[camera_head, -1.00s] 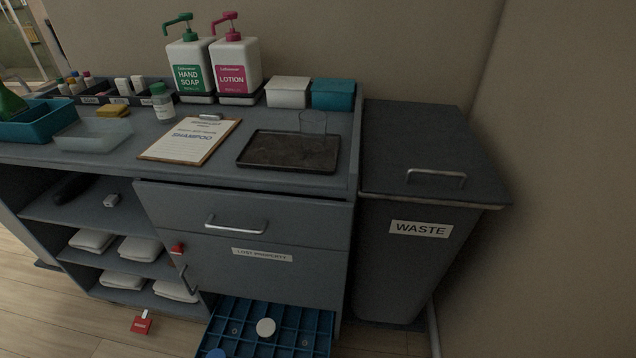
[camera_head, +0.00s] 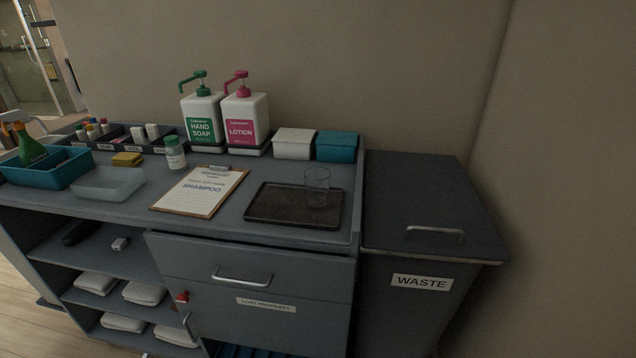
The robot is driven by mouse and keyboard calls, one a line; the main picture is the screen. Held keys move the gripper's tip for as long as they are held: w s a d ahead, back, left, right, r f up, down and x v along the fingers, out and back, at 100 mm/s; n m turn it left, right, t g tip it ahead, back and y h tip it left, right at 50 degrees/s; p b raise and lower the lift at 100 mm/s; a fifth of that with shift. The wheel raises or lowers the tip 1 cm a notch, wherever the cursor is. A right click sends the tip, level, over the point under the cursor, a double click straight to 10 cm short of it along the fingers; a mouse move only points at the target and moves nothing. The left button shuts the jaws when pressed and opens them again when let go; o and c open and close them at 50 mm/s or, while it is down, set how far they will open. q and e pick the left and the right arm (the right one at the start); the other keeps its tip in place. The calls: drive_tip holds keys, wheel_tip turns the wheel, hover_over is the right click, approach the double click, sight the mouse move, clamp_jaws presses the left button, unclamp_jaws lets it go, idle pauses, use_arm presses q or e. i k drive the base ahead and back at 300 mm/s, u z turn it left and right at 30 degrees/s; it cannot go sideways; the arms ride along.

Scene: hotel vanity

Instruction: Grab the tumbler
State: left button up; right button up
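The tumbler (camera_head: 317,188) is a clear glass standing upright on the right part of a dark tray (camera_head: 270,205). The tray lies on the grey counter near its right end. The tumbler's mouth faces up, and it looks empty. Neither of my grippers shows in the head view.
A clipboard (camera_head: 200,192) lies left of the tray. Behind stand the hand soap (camera_head: 201,118) and lotion (camera_head: 246,118) pump bottles, a white box (camera_head: 294,143) and a teal box (camera_head: 337,146). The waste bin (camera_head: 425,210) adjoins the counter's right end. Counter space in front of the boxes is clear.

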sight(317, 189)
drive_tip(key=z, duration=1.85)
drive_tip(key=k, duration=0.8)
drive_tip(key=u, duration=0.75)
drive_tip(key=i, duration=0.5)
